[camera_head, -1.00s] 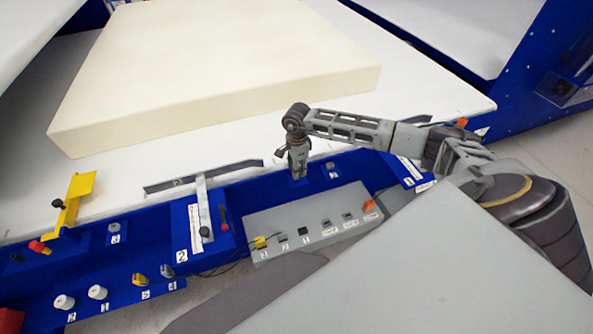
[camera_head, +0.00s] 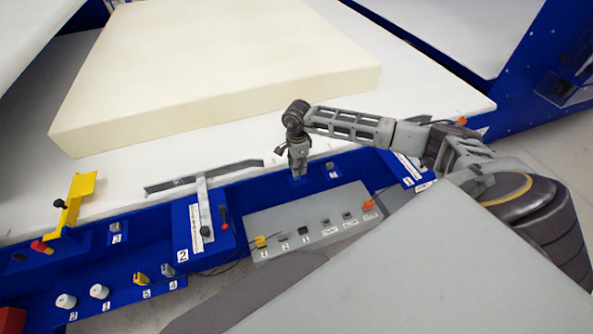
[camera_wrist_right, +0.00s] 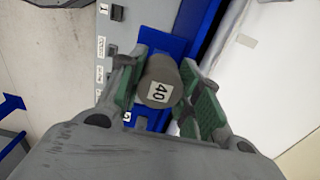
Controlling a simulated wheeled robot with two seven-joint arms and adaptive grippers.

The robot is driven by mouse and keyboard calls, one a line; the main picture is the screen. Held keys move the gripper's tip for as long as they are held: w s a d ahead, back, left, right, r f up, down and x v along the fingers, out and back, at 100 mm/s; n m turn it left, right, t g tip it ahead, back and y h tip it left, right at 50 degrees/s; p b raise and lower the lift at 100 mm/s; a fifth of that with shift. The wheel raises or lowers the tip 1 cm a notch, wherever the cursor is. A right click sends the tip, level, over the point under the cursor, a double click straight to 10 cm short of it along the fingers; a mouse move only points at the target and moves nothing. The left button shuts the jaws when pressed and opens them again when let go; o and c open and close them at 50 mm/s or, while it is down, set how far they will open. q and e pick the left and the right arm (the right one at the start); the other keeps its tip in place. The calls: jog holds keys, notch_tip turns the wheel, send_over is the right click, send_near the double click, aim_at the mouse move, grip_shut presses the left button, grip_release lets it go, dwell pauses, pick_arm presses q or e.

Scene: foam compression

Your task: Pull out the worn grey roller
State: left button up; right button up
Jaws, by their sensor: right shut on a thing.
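The worn grey roller (camera_wrist_right: 161,82) shows in the right wrist view as a dark grey cylinder, its end bearing a white label with 40. My right gripper (camera_wrist_right: 163,97) has its green-padded fingers on both sides of it and is shut on it. In the head view my right gripper (camera_head: 298,172) points down at the blue machine ledge (camera_head: 268,186), just behind the grey control box. The roller is hard to make out there, and I cannot tell whether it is still seated. My left gripper is not in view.
The grey control box (camera_head: 285,222) lies close in front of the right gripper. A cream foam block (camera_head: 220,75) rests on the white table (camera_head: 420,95) behind. White rollers (camera_head: 99,291) and a yellow bracket (camera_head: 75,200) are at the left. A grey panel (camera_head: 420,260) fills the lower right.

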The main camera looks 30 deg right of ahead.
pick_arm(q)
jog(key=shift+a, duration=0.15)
pick_arm(e)
jog(key=shift+r, duration=0.1)
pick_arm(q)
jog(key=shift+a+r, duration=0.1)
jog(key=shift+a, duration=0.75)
pick_arm(e)
jog(key=shift+r, duration=0.15)
